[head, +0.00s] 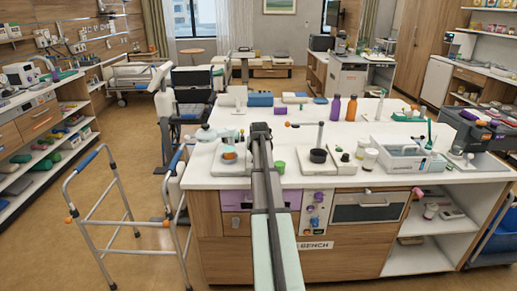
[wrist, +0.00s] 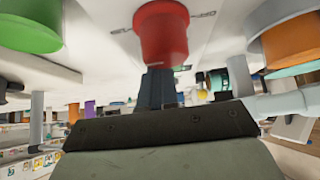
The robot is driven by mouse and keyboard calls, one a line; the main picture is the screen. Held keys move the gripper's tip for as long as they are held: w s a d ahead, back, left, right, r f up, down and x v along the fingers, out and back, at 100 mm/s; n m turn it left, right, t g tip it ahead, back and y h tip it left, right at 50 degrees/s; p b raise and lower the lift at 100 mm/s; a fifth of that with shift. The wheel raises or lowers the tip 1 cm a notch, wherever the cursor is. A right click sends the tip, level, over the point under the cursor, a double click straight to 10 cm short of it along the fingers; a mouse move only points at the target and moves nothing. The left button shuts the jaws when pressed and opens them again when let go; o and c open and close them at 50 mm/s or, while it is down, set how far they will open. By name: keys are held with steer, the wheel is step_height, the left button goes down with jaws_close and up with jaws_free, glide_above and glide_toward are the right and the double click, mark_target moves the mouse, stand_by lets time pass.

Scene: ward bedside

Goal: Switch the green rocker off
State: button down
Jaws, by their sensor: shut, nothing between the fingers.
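My gripper (wrist: 160,88) is shut and empty in the wrist view, its two dark fingers together. The fingertips are close to a red round knob or cap (wrist: 162,32); I cannot tell whether they touch it. In the head view my arm reaches over the bench, and its dark end (head: 260,130) hides what lies behind it. A panel of small coloured controls (head: 315,215) is on the bench front, right of my arm. I cannot make out a green rocker in either view.
A green round piece (head: 279,166) is on the white bench top (head: 350,185), right of my arm; it also shows in the wrist view (wrist: 30,30). An orange piece (head: 229,154) stands left. A black bowl (head: 318,155) and bottles stand right. A walker (head: 110,215) is left.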

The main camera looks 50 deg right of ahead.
steer(key=shift+f, duration=0.1)
stand_by(0.3)
steer(key=shift+r, duration=0.8)
steer(key=shift+s+a+r, duration=0.1)
steer(key=shift+r, duration=0.5)
step_height(320, 180, up, 3)
steer(key=shift+s+a+f, duration=0.15)
steer(key=shift+f, duration=0.05)
steer(key=s+a+r, duration=0.5)
steer(key=s+a, duration=0.1)
steer(key=shift+r, duration=0.35)
